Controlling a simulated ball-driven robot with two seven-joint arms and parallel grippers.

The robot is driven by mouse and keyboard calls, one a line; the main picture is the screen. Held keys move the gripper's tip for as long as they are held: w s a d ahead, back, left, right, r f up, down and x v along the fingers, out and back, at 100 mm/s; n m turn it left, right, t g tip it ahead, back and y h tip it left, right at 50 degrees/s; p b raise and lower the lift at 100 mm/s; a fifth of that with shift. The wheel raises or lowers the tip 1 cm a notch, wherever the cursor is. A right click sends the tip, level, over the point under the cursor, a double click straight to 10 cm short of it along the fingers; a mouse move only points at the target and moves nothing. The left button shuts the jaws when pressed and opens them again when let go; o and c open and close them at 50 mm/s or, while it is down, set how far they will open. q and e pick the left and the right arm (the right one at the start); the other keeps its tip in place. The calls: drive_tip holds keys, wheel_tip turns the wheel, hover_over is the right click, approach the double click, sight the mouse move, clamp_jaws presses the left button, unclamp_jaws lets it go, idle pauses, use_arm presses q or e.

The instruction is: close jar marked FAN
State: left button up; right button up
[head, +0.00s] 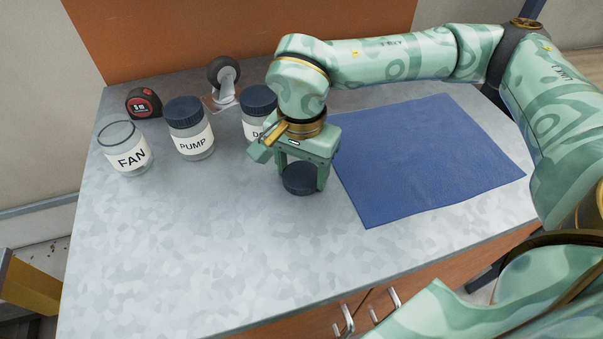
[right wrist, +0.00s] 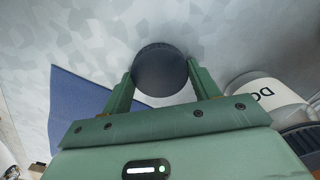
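The FAN jar (head: 124,150) stands upright and without a lid at the left of the grey counter, a clear jar with a white label. A dark round lid (head: 300,179) is well to its right, in front of the DO-labelled jar; it also shows in the right wrist view (right wrist: 160,70). My right gripper (head: 303,180) points down with one finger on each side of this lid, and no gap shows between fingers and lid. Whether the lid touches the counter is hard to tell. My left gripper is not in view.
The closed PUMP jar (head: 190,132) stands right of the FAN jar. A closed jar with a partly hidden label (head: 257,112) stands behind my right gripper. A tape measure (head: 144,102) and a caster wheel (head: 223,80) are behind. A blue mat (head: 430,160) lies right; the front counter is clear.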

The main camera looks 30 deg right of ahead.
drive_tip(key=shift+c, duration=0.3)
drive_tip(key=shift+r, duration=0.65)
drive_tip(key=r+p, duration=0.1)
drive_tip(key=r, duration=0.2)
drive_tip(key=shift+s+a+p, duration=0.15)
drive_tip(key=shift+a+p, duration=0.05)
drive_tip(key=shift+p, duration=0.15)
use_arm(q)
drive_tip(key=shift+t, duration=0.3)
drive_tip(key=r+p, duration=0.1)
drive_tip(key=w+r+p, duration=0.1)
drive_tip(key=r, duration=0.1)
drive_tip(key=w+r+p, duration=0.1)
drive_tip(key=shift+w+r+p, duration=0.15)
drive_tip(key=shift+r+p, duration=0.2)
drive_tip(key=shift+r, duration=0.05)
use_arm(e)
drive_tip(key=s+a+r, duration=0.8)
drive_tip(key=s, duration=0.3)
drive_tip(key=shift+r, duration=0.35)
drive_tip(key=shift+w, duration=0.1)
drive_tip(key=n, duration=1.2)
approach(301, 176)
drive_tip(key=shift+s+r, duration=0.3)
drive_tip(key=shift+s, duration=0.3)
drive_tip(key=shift+s+r, duration=0.3)
drive_tip(key=shift+s, duration=0.35)
drive_tip(key=shift+s+r, duration=0.3)
drive_tip(key=shift+s, duration=0.3)
